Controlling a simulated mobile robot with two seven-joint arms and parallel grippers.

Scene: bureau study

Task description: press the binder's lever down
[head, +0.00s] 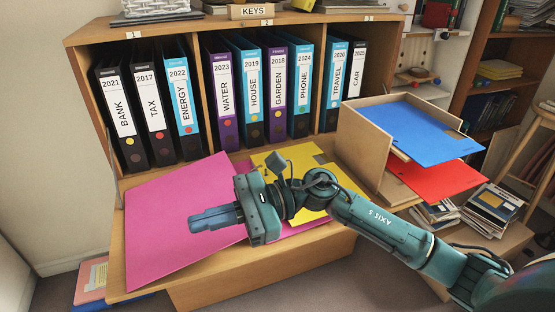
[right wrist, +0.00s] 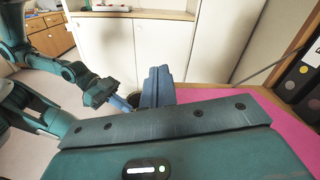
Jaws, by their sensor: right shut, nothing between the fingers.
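A large pink binder cover (head: 165,230) lies open on the wooden desk flap. A yellow sheet (head: 300,160) with a grey patch lies at its right, over more pink. My right gripper (head: 196,220) is shut and empty above the pink cover, pointing left. Its blue fingers also show together in the right wrist view (right wrist: 156,88), with the pink at the right edge. My right wrist and forearm cover the middle of the binder. I cannot make out the lever. My left gripper (right wrist: 121,103) shows small in the right wrist view; its finger gap is unclear.
Several labelled binders (head: 235,95) stand upright in the shelf behind. A wooden tray (head: 365,139) with blue (head: 420,132) and red (head: 430,177) folders stands at the right. Books (head: 490,205) lie beyond it. The air left of my right gripper is clear.

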